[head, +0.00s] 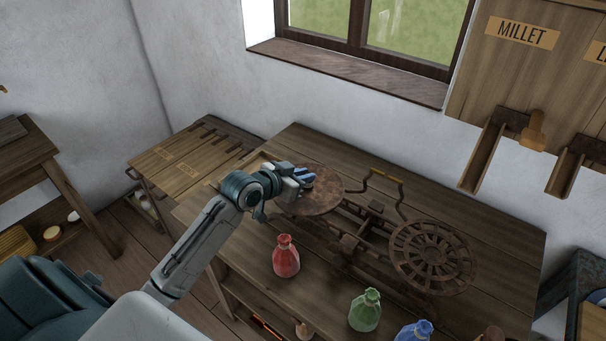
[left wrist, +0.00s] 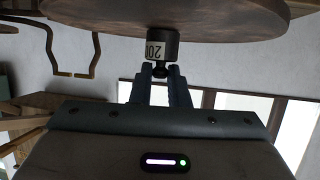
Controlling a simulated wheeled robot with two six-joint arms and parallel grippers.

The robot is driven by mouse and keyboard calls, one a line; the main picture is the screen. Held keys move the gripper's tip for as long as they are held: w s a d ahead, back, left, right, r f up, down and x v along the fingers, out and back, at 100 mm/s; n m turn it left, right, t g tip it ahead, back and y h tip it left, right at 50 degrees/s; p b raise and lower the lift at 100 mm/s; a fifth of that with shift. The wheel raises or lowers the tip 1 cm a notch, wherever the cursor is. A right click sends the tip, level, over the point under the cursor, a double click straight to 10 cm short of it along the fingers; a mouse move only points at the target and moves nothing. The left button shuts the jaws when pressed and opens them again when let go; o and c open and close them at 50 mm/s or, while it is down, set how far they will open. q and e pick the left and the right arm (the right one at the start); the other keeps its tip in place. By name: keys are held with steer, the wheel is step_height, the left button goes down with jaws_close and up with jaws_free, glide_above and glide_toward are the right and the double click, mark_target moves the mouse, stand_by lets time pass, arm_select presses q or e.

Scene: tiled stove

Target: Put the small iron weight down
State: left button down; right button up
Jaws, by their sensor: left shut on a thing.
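My left gripper (head: 306,180) is shut on the small iron weight. In the left wrist view, which is upside down, the dark weight (left wrist: 170,42) with a "20" label is held by its knob between the fingertips (left wrist: 160,72). Its base is against or very close to the solid round pan (left wrist: 215,22); I cannot tell if it touches. In the head view this rusty pan (head: 325,195) is the left one of a balance scale (head: 350,243), and the fingers hide the weight. My right gripper is not in view.
The scale's spoked right pan (head: 432,257) is empty. Red (head: 286,258), green (head: 365,311) and blue (head: 415,331) pouches stand along the front of the wooden table (head: 495,222). A MILLET bin (head: 520,50) hangs at right.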

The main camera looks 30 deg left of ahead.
arm_select(q)
steer(key=c, duration=1.8)
jaws_free()
steer(key=shift+f, duration=0.15)
steer(key=o, duration=0.4)
steer(key=shift+r+v, duration=0.1)
steer(key=shift+v, duration=2.95)
steer(key=shift+r+v, duration=0.15)
steer(key=shift+v, duration=2.85)
